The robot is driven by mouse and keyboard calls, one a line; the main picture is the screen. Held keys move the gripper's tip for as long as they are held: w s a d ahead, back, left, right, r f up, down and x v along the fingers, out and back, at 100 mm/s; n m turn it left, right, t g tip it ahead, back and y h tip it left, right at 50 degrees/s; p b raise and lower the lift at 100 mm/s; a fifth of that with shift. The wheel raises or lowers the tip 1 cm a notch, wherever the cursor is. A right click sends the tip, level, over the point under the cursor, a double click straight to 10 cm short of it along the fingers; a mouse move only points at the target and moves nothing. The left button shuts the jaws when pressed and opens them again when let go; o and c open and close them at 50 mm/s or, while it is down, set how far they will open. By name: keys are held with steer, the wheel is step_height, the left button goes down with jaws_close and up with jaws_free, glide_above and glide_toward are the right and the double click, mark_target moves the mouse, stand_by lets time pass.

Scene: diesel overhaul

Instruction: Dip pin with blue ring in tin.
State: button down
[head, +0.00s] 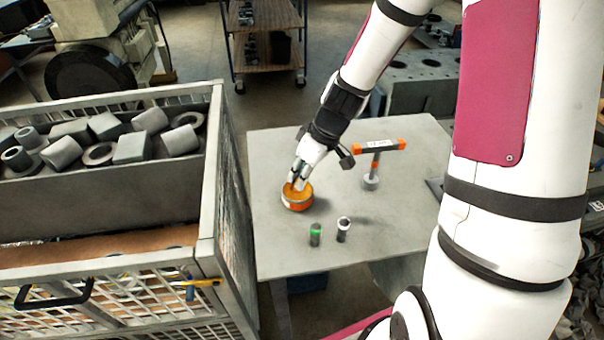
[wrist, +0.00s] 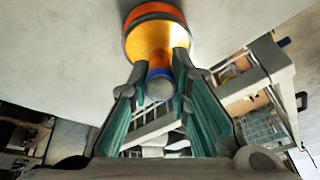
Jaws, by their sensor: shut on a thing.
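The tin (head: 297,204) is a round orange can with a pale band, standing on the grey table. My gripper (head: 296,184) points down right at its mouth. In the wrist view my gripper (wrist: 160,74) is shut on the pin with the blue ring (wrist: 158,87). The pin's grey end faces the camera, with the blue ring just beyond it. Behind the pin is the tin's yellow-orange inside (wrist: 158,40). The pin's far end is hidden, so I cannot tell how deep it reaches. In the head view my fingers hide the pin.
A pin with a green ring (head: 315,236) and a grey, light-topped pin (head: 343,229) stand in front of the tin. An orange-and-black T-shaped tool (head: 379,147) stands behind right. A mesh crate (head: 222,215) with grey parts is at left. The table's front right (head: 400,220) is clear.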

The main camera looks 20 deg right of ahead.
steer(key=shift+r+p, duration=1.25)
steer(key=shift+r, duration=2.15)
